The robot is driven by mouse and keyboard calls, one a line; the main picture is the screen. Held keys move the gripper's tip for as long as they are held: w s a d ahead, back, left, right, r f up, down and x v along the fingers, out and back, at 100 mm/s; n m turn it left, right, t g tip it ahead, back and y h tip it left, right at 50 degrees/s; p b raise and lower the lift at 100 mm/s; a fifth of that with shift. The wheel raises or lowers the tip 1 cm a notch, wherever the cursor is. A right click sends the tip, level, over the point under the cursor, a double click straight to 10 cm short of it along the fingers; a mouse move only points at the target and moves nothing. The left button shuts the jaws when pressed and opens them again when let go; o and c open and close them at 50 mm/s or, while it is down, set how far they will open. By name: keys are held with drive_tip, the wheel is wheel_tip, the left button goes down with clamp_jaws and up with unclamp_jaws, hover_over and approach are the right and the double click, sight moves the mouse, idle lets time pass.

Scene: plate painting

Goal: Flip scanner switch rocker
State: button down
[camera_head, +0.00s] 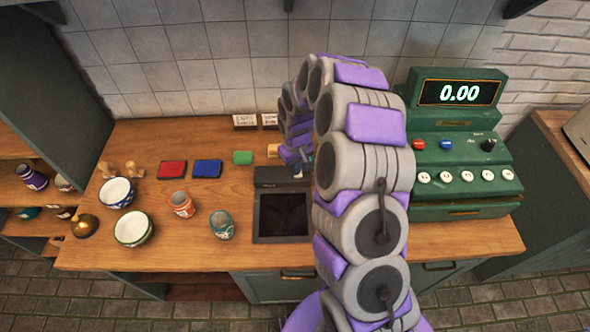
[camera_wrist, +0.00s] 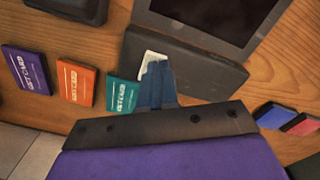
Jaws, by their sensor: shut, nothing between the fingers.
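The scanner is a black unit set on the wooden counter, with a dark flat panel (camera_head: 284,217) and a raised bar (camera_head: 282,176) along its back edge. In the wrist view the bar (camera_wrist: 205,72) lies right beyond my gripper (camera_wrist: 157,68). A small pale rocker (camera_wrist: 152,57) shows on the bar, partly hidden by my fingertips. My blue fingers are shut and empty, over or against the rocker; I cannot tell whether they touch it. The rocker's tilt is not clear. In the head view my arm covers most of the gripper.
Purple (camera_wrist: 27,70), orange (camera_wrist: 77,83) and teal (camera_wrist: 123,93) cards lie beside the bar. Red (camera_head: 173,170) and blue (camera_head: 207,168) pads, cups (camera_head: 181,204) and bowls (camera_head: 134,228) stand left of the scanner. A green cash register (camera_head: 460,150) stands at the right.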

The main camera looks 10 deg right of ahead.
drive_tip(key=shift+d+f, duration=0.25)
drive_tip(key=shift+d, duration=0.35)
drive_tip(key=shift+a+f, duration=0.3)
drive_tip(key=shift+a, duration=0.2)
drive_tip(key=shift+d, duration=0.25)
drive_tip(key=shift+r, duration=0.5)
drive_tip(key=shift+a+r+p, duration=0.1)
drive_tip(key=shift+r+p, duration=0.35)
drive_tip(key=shift+r, duration=0.8)
drive_tip(key=shift+r+p, duration=0.45)
drive_tip(key=shift+r, duration=1.25)
